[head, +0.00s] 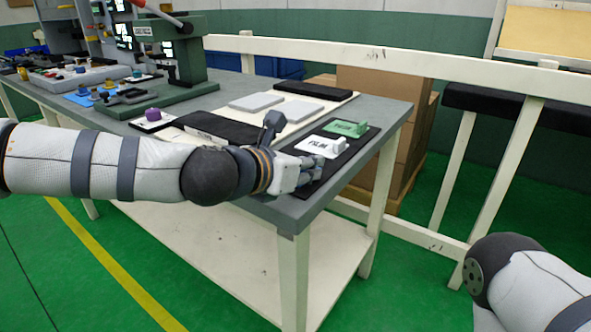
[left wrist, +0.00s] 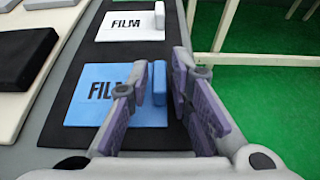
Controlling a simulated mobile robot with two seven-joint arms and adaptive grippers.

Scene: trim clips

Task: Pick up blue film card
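The blue film card (left wrist: 95,112) lies flat on a black mat (left wrist: 62,125) in the left wrist view, with "FILM" printed on it and an upright blue tab (left wrist: 159,84) at its right edge. In the head view my left gripper and forearm hide the card. My left gripper (head: 308,172) is at the near part of the mat, low over it. In the left wrist view my left gripper (left wrist: 160,94) is open, its fingers on either side of the tab with visible gaps. My right gripper is out of view; only part of my right arm shows.
A white film card (head: 321,147) and a green film card (head: 346,128) lie farther along the mat. Grey pads (head: 255,102) and a black pad (head: 215,128) lie to the left. A green press (head: 172,60) stands at the far left. The table's right edge (head: 345,185) is close.

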